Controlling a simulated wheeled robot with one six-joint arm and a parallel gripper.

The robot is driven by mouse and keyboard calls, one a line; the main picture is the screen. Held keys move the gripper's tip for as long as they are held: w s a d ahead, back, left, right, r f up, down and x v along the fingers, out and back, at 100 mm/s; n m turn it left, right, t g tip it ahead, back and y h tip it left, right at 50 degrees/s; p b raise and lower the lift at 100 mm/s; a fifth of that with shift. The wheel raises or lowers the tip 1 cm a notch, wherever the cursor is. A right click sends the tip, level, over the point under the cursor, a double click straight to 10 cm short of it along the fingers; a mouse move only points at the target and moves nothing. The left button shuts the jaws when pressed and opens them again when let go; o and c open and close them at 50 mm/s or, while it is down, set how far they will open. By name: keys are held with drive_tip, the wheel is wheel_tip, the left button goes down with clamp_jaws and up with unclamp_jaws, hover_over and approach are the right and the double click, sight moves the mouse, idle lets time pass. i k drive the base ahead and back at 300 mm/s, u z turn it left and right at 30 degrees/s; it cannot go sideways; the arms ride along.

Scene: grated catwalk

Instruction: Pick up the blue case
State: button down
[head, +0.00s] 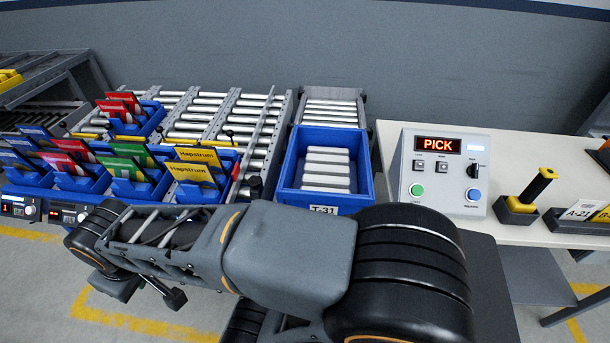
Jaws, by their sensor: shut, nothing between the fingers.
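Several thin upright cases stand slanted in blue trays on the left. Blue cases show at the far left, the rear one (33,130), a middle one (22,143) and a front one (14,158). Their lower parts are hidden in the trays. I cannot tell which one the task means. My arm crosses the lower foreground and reaches towards the left, below and in front of the trays. I cannot make out my gripper's fingers, and no case is seen held.
Red (68,162), green (122,166) and yellow (197,172) cases stand beside the blue ones. A control box (437,172) reading "PICK" sits on a pale table (540,235). Roller conveyors (205,105) lie behind.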

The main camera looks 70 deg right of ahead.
sight(10, 155)
drive_tip(key=u, duration=0.15)
drive_tip(key=i, duration=4.3)
